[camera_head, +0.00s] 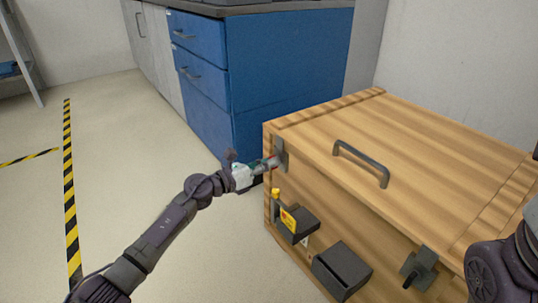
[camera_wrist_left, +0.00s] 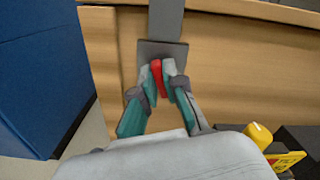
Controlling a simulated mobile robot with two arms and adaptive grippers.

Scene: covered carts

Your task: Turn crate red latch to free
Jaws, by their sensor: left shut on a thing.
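The wooden crate (camera_head: 430,150) stands at the right in the head view, with its lid down. The red latch (camera_wrist_left: 157,80) sits on a grey plate (camera_wrist_left: 178,53) on the crate's front, near its left corner. My left gripper (camera_head: 268,165) reaches the latch from the left. In the left wrist view, the fingers of my left gripper (camera_wrist_left: 163,78) are shut around the red latch, one on each side. The fingers hide part of it. In the head view the latch is mostly covered. My right gripper is not in view; only my right arm shows at the right edge.
A second, dark latch (camera_head: 419,267) is on the crate's front at the right. Black boxes (camera_head: 341,268) and a yellow knob (camera_head: 275,192) jut from the front below my left gripper. A blue cabinet (camera_head: 285,70) stands behind. Floor at the left is open.

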